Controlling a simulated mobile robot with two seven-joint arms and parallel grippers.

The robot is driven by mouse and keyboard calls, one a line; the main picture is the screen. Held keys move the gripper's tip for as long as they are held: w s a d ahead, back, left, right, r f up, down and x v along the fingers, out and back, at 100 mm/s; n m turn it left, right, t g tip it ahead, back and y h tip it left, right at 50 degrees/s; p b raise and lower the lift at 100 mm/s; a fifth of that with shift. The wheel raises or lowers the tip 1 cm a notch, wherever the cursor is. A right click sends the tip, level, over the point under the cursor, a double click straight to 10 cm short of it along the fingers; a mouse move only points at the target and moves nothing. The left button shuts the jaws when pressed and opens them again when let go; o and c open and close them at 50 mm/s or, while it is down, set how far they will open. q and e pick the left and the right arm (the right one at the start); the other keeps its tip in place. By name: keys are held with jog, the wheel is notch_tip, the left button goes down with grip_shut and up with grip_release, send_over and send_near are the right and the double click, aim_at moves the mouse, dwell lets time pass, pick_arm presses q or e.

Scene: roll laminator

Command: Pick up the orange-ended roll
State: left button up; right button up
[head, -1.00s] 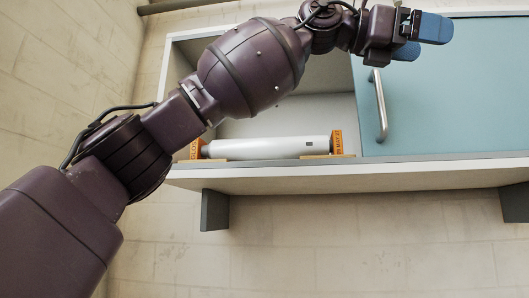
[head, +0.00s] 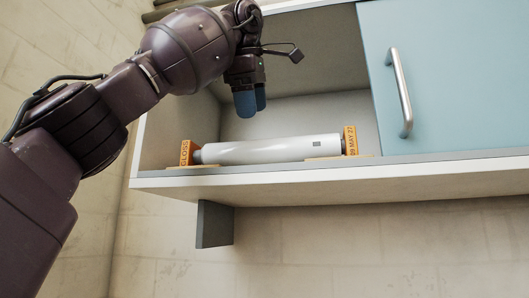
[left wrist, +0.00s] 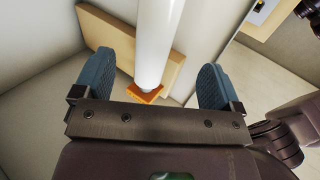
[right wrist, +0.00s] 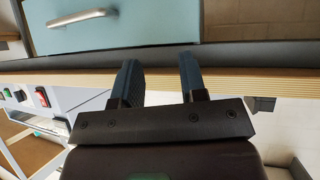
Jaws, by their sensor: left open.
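The orange-ended roll (head: 265,150) is a white cylinder with orange end blocks, lying in the open left part of the cabinet. Its left end block reads GLOSS and its right one carries a date. My left gripper (head: 249,103) is above and behind the roll, fingers pointing down, open and empty. In the left wrist view the white roll (left wrist: 157,40) runs between the two spread fingers (left wrist: 155,88), with an orange end (left wrist: 146,94) near the palm. My right gripper (right wrist: 157,80) shows in the right wrist view with its fingers apart and nothing between them.
A blue sliding door (head: 440,80) with a metal handle (head: 400,92) covers the cabinet's right part. The cabinet's front ledge (head: 300,178) runs before the roll. A dark bracket (head: 215,224) hangs below. In the right wrist view a board edge (right wrist: 250,80) lies beyond the right fingers.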

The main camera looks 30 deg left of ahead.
aim_at(257, 143)
pick_arm(q)
jog(key=b+x, duration=0.1)
jog(key=x, duration=0.5)
jog(key=shift+w+d+r, duration=0.1)
jog(key=shift+d+b+x, duration=0.15)
jog(key=shift+d+x, duration=0.05)
jog(key=shift+x, duration=1.1)
jog(key=shift+d+b+x, duration=0.15)
jog(key=shift+d+x, duration=0.05)
jog(key=shift+x, duration=1.15)
jog(key=shift+w, duration=0.1)
jog(key=shift+r, duration=0.1)
jog(key=c, duration=1.5)
jog(key=shift+r, duration=0.15)
notch_tip(257, 143, up, 5)
jog(key=shift+r+p, duration=0.2)
jog(key=shift+p, duration=0.9)
jog(key=shift+w+r, duration=0.15)
jog(key=shift+r, duration=1.85)
